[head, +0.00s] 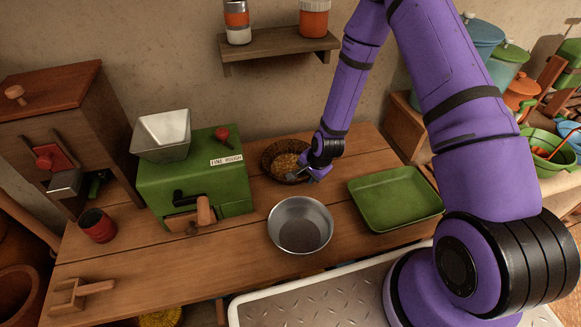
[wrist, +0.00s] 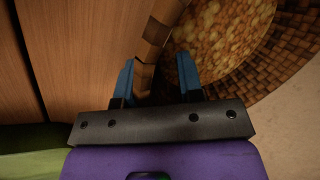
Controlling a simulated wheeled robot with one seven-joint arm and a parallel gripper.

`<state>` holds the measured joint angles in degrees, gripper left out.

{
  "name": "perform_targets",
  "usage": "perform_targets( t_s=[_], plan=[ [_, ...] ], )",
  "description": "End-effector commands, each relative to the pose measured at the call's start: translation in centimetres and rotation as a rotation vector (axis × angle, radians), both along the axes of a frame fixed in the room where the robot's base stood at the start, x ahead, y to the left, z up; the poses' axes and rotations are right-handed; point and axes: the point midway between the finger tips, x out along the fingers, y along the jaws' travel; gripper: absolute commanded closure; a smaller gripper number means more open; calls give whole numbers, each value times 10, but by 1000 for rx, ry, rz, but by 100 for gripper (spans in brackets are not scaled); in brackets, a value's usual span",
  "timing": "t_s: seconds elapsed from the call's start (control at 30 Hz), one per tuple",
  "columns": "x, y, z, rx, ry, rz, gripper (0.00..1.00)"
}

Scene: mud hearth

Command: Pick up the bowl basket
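The bowl basket (head: 266,157) is a round, dark brown woven basket with golden contents, on the wooden table at the back, right of the green mill. In the wrist view its checkered woven wall (wrist: 285,65) fills the upper right. My gripper (head: 298,176) is at the basket's front right rim, pointing down. In the wrist view the gripper's two blue fingers (wrist: 157,76) are apart, with the rim between them: one finger on the inner side, one outside over the table. Gaps seem to show beside the rim. The fingertips are partly hidden in the head view.
A steel bowl (head: 301,246) stands in front of the basket. A green tray (head: 357,206) lies to the right. The green mill (head: 207,178) with a metal hopper is close on the left. A wall shelf (head: 277,46) with two jars hangs above.

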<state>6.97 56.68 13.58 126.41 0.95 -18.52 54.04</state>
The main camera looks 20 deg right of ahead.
Motion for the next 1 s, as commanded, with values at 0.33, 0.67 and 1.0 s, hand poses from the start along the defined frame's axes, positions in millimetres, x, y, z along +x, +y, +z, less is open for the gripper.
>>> perform_targets(
  t_s=[0.33,0.67,1.0],
  plan=[
    [0,0,-3,1,1,0,66],
    [0,0,-5,1,1,0,66],
    [0,0,-5,1,1,0,100]
  ],
)
